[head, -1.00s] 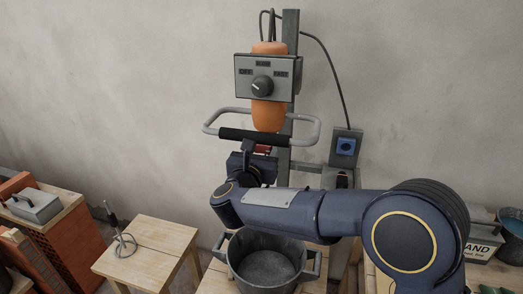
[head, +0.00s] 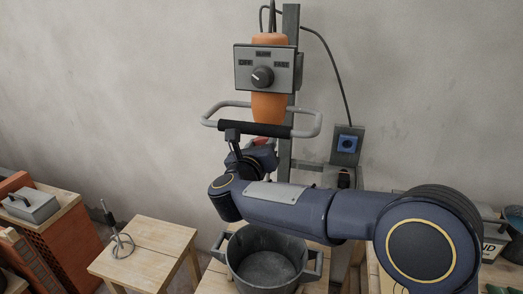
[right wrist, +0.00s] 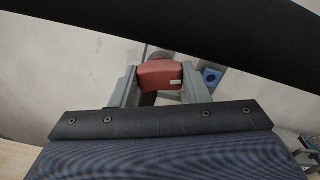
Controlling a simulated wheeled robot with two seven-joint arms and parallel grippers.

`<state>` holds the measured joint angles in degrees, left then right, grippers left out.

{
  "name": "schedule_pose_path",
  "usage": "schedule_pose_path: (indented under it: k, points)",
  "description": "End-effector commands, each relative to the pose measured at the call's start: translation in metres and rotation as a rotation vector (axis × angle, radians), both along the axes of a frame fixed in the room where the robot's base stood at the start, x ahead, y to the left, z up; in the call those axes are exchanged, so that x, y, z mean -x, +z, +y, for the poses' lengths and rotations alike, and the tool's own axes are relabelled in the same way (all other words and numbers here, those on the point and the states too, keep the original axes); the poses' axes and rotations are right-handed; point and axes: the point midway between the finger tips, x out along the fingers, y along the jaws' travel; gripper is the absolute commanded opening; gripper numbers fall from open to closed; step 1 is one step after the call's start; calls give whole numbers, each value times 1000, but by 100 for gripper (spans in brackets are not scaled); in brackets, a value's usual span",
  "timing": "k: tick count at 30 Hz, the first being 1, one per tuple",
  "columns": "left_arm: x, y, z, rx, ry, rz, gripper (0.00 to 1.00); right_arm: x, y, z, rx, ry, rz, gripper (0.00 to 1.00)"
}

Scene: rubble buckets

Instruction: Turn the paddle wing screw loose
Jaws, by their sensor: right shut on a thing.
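The paddle mixer has an orange body (head: 268,108), a grey control box (head: 265,68) with a black dial, and a grey handle frame (head: 306,122) with a black grip. It is mounted on a grey post. My right gripper (right wrist: 160,80) is shut on the red wing screw (right wrist: 161,74), which sits between its two grey fingers in the right wrist view. In the head view, only a little of the red wing screw (head: 262,141) shows below the black grip, behind my wrist. My left gripper is not in view.
A dark bucket (head: 226,262) stands on a wooden stand below the mixer. A black bar crosses close above in the right wrist view.

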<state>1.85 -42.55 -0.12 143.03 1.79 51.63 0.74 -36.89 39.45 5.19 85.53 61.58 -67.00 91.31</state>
Motion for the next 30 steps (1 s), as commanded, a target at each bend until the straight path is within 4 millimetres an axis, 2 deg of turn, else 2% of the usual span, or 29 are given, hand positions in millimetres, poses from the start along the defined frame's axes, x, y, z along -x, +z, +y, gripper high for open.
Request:
schedule_pose_path:
  k: [13, 29, 30]
  points:
    - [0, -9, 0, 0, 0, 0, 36, 0, -1, 1, 221, 0, 60, 19]
    - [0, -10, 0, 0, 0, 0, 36, 0, -1, 1, 251, 1, 69, 19]
    - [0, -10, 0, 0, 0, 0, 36, 0, -1, 1, 251, 1, 69, 43]
